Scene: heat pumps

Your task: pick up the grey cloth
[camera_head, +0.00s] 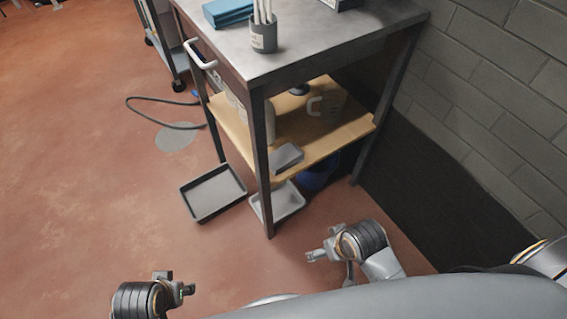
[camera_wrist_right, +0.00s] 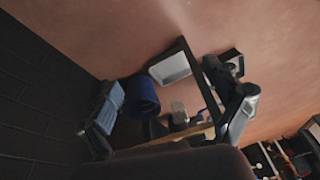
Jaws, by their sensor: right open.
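A small grey folded piece, which looks like the grey cloth (camera_head: 287,157), lies at the near edge of the table's lower wooden shelf (camera_head: 340,132). I cannot make it out for certain in the right wrist view. My right gripper (camera_head: 322,246) is open and empty, low in front of the table, below and to the right of the grey piece and well apart from it. My left gripper (camera_head: 178,284) is at the bottom left over the floor, far from the shelf; its jaw opening is unclear.
A dark tray (camera_head: 212,190) and a light tray (camera_head: 280,203) lie on the floor. A blue bin (camera_wrist_right: 142,95) stands under the shelf.

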